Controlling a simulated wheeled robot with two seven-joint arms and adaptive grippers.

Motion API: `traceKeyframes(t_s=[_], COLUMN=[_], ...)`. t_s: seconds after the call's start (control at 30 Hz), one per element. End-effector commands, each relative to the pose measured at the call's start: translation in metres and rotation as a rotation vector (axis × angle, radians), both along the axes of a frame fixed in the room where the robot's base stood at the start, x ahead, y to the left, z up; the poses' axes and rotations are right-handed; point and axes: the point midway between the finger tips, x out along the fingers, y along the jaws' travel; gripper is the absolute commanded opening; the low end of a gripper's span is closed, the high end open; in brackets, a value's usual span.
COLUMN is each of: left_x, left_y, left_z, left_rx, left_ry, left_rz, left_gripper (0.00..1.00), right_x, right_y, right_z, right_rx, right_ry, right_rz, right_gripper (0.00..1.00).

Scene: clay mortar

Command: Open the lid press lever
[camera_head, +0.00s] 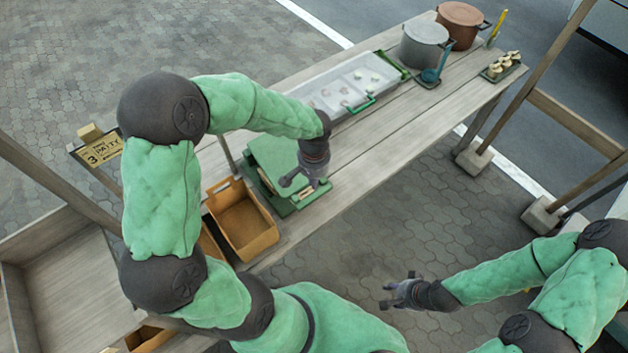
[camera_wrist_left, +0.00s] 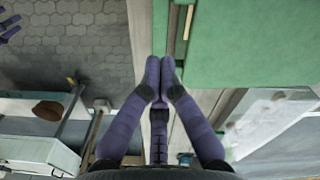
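The green lid press (camera_head: 270,155) stands on the wooden table, left of its middle, in the head view. Its flat green top and side also fill the upper right of the left wrist view (camera_wrist_left: 250,45). I cannot clearly make out the lever; my left gripper and forearm cover part of the press. My left gripper (camera_head: 299,184) is at the press's right front side, pointing left. In the left wrist view its fingertips (camera_wrist_left: 162,75) meet, with nothing seen between them, beside the press edge. My right gripper (camera_head: 388,294) is open and empty over the paving, away from the table.
A brown open box (camera_head: 242,221) stands left of the press. A clear-lidded tray (camera_head: 345,88), a grey pot (camera_head: 424,43) and a brown pot (camera_head: 461,24) stand farther along the table. Wooden posts rise at the right. The table's front middle is clear.

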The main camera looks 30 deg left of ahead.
Motion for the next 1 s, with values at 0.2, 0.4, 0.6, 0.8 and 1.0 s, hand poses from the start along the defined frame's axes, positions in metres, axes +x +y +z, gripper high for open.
traceKeyframes(t_s=[0.2, 0.4, 0.6, 0.8, 1.0], left_x=[0.0, 0.002, -0.001, -0.011, -0.015], left_y=[0.0, 0.001, 0.001, -0.001, -0.002], left_z=[-0.001, 0.001, 0.013, 0.028, 0.032], left_rx=[0.0, 0.008, 0.017, 0.014, 0.009], left_ry=[0.001, -0.006, -0.008, -0.004, -0.001], left_rz=[0.0, -0.077, -0.29, -0.466, -0.525], left_gripper=[0.11, 0.57, 0.57, 0.57, 0.57], right_x=[0.0, 0.0, 0.0, 0.0, 0.0], right_y=[0.0, 0.0, 0.0, 0.0, 0.0], right_z=[-0.001, -0.022, -0.066, -0.093, -0.099], right_rx=[0.0, 0.0, 0.0, 0.0, 0.0], right_ry=[0.0, 0.0, 0.001, 0.0, 0.0], right_rz=[0.0, 0.0, 0.0, 0.0, 0.0], right_gripper=[0.4, 0.4, 0.4, 0.4, 0.4])
